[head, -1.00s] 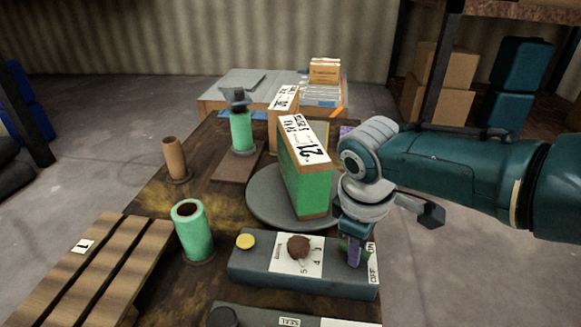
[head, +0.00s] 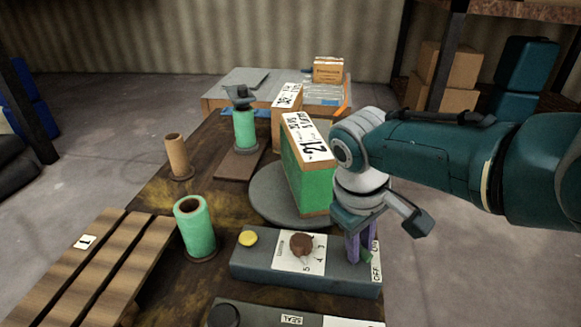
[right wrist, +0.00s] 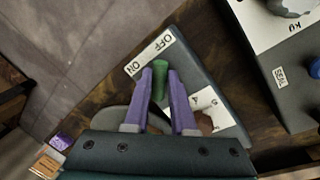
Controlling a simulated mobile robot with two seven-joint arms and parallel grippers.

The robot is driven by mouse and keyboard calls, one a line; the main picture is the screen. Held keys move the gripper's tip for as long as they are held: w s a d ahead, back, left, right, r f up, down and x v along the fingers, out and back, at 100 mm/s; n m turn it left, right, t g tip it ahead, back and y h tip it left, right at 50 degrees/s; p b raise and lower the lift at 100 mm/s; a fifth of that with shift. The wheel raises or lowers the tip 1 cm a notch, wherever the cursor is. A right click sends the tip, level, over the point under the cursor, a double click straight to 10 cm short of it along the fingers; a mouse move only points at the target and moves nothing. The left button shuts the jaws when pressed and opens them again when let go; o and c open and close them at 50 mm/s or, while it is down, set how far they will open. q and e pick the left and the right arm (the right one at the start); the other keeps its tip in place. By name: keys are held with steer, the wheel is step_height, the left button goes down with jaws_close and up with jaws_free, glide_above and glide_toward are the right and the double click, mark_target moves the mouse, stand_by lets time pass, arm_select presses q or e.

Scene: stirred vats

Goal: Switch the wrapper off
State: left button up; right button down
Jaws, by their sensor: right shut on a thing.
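The wrapper's grey control box (head: 262,266) sits at the near right of the table, with a yellow button (head: 248,238) and a brown knob (head: 301,245). A green switch lever (right wrist: 160,80) stands at its right end beside the OFF/ON label (right wrist: 150,55); its exact setting is unclear. My right gripper (head: 360,250) reaches down over this end. Its purple fingers (right wrist: 163,80) are shut on the lever, which shows between the tips in the right wrist view. Behind the control box, a green-wrapped carton (head: 305,185) stands on the round grey turntable (head: 268,207). My left gripper is out of view.
A film post with a green roll (head: 244,128) stands behind the turntable. A green roll (head: 194,228) and a brown tube (head: 177,157) stand at the left, near a wooden pallet (head: 75,270). Another control panel marked SEAL (head: 291,320) lies at the front edge.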

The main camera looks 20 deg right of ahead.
steer(key=c, duration=0.8)
jaws_free()
steer(key=shift+o, duration=0.2)
step_height(320, 180, up, 10)
steer(key=a+p, duration=0.2)
steer(key=p, duration=0.4)
steer(key=shift+s+p, duration=0.2)
steer(key=shift+p, duration=0.1)
steer(key=shift+f, duration=0.15)
